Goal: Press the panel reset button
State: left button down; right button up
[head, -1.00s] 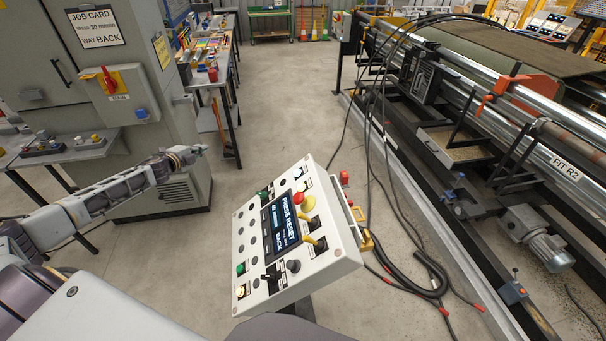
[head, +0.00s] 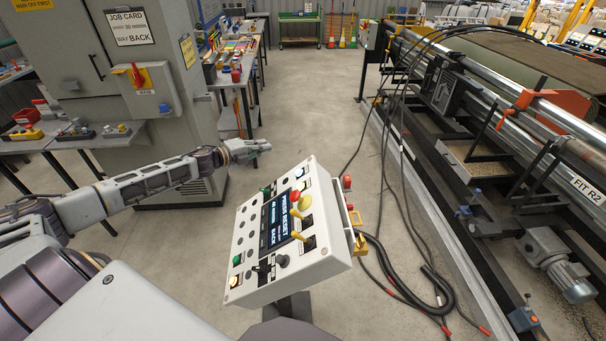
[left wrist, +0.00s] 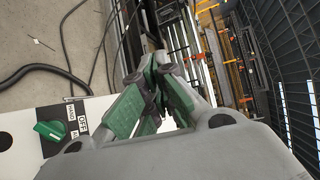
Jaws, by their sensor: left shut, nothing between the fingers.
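The white control panel (head: 247,281) stands tilted on a post in the middle of the head view. Its screen (head: 279,220) reads "PRESS RESET" and "BACK". The small labels are unreadable, so I cannot tell which is reset. My left gripper (head: 265,146) is shut and empty, apart from the panel beyond its upper left edge. The left wrist view shows its closed fingers (left wrist: 150,98) and a green knob (left wrist: 50,130) marked OFF.
A grey cabinet (head: 177,90) with a red-yellow main switch (head: 136,75) stands at left, near a bench (head: 91,142). The roller machine (head: 470,150) fills the right. Black cables (head: 385,150) hang down to the floor right of the panel. Open floor lies behind the panel.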

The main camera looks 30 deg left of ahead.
aim_at(299, 173)
pick_arm(q)
jog(key=d+m, duration=0.1)
jog(key=s+d+m+h, duration=0.1)
jog(key=d, duration=0.1)
jog(key=d+m+h, duration=0.1)
jog(key=m, duration=0.1)
jog(key=shift+s+d+r+g, duration=0.15)
jog(key=shift+r+g, duration=0.2)
jog(key=shift+g, duration=0.05)
jog(key=shift+d, duration=0.15)
jog(key=shift+f, duration=0.15)
jog(key=w+d+f+b, duration=0.1)
jog(key=f, duration=0.1)
jog(key=w+d+f+b, duration=0.1)
jog(key=d+f+b, duration=0.1)
jog(key=w+d+f+b, duration=0.1)
jog(key=f+b, duration=0.1)
jog(key=shift+d+f, duration=0.2)
jog(key=shift+d, duration=0.1)
dwell(0.5)
